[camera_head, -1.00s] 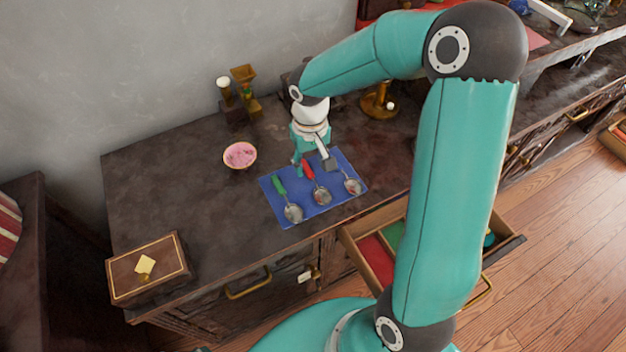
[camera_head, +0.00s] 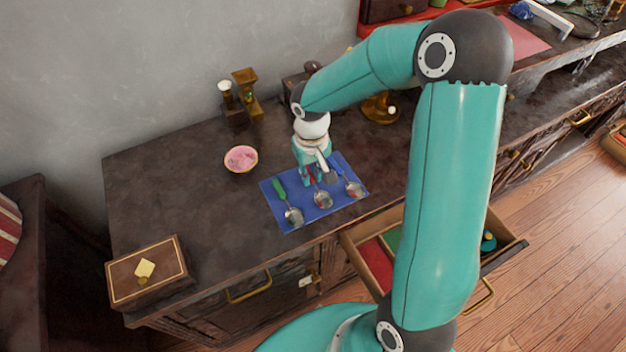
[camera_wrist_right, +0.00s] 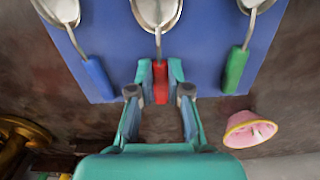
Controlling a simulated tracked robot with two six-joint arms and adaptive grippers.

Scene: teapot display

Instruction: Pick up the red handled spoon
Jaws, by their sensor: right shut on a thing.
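The red handled spoon (camera_head: 322,198) lies on the blue mat (camera_head: 291,219) between two other spoons. Its red handle (camera_wrist_right: 160,82) shows between my right gripper's fingers in the right wrist view. My right gripper (camera_head: 311,178) is shut on that handle, low over the mat. In the head view the gripper hides most of the handle. The green handled spoon (camera_head: 292,213) lies to the left in the head view. A spoon with a blue handle (camera_wrist_right: 97,78) lies on the other side; its bowl (camera_head: 354,189) shows in the head view. My left gripper is not in view.
A pink bowl (camera_head: 240,158) stands left of the mat. A brass grinder-like object (camera_head: 247,95) stands at the back, and a wooden box (camera_head: 149,272) at the front left. An open drawer (camera_head: 372,268) juts out below the counter's front edge.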

